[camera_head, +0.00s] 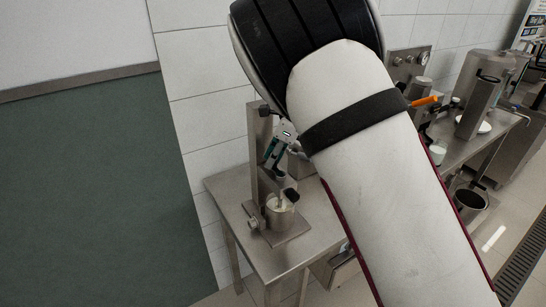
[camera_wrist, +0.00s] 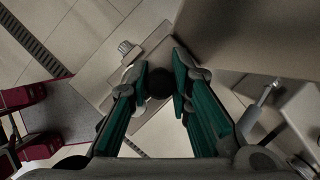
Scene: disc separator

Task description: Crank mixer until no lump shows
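The mixer stands on a steel table as an upright metal column (camera_head: 259,150) on a flat base. A small metal pot (camera_head: 278,215) sits at its foot with pale content inside; whether lumps show in it is too small to tell. A black knob (camera_head: 291,194) is above the pot. My gripper (camera_head: 272,160) is beside the column, pointing down, with its teal fingertips above that knob. In the wrist view my gripper (camera_wrist: 160,80) has its fingers apart, and a round black knob (camera_wrist: 158,83) appears between them, seemingly beyond the tips. Contact is not clear.
The steel table (camera_head: 235,195) has bare room left of the mixer. A tiled wall (camera_head: 210,110) is close behind. At the right are another steel bench (camera_head: 465,150) with equipment and a dark bucket (camera_head: 469,203). My arm hides the middle.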

